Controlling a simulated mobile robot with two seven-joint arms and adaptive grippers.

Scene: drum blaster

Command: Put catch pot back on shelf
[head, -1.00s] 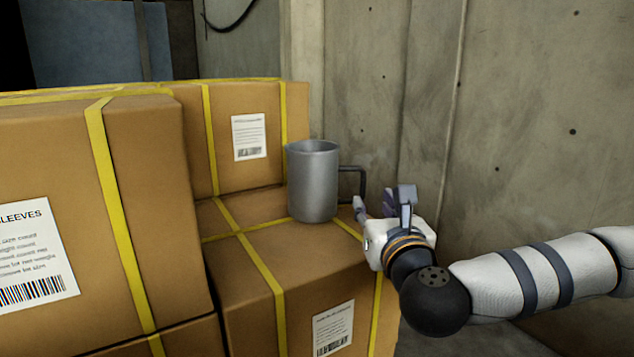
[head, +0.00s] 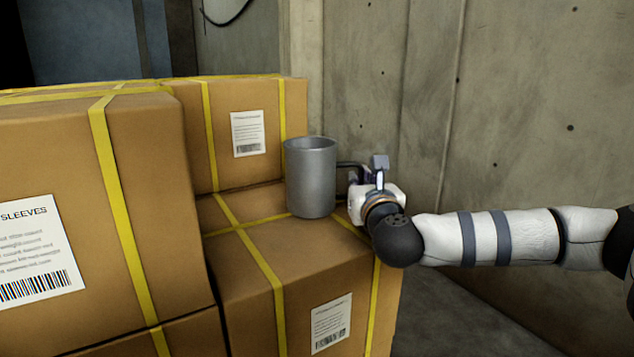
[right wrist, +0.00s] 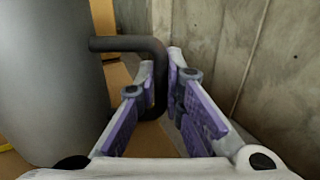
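The catch pot (head: 311,178) is a grey metal mug with a dark handle (head: 349,165). It stands upright on top of a lower cardboard box. My right gripper (head: 366,183) is at the pot's right side, at the handle. In the right wrist view the pot (right wrist: 50,75) fills the left side, and its handle (right wrist: 120,44) reaches down between the two fingers of my right gripper (right wrist: 161,66). The fingers look apart, with a gap beside the handle. The head view partly hides the fingers. My left gripper is not in view.
The lower box (head: 290,262) carries yellow straps. A taller box (head: 228,120) stands behind the pot and another large box (head: 155,190) is to the left. A concrete wall (head: 520,110) rises behind and to the right. No shelf is clearly visible.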

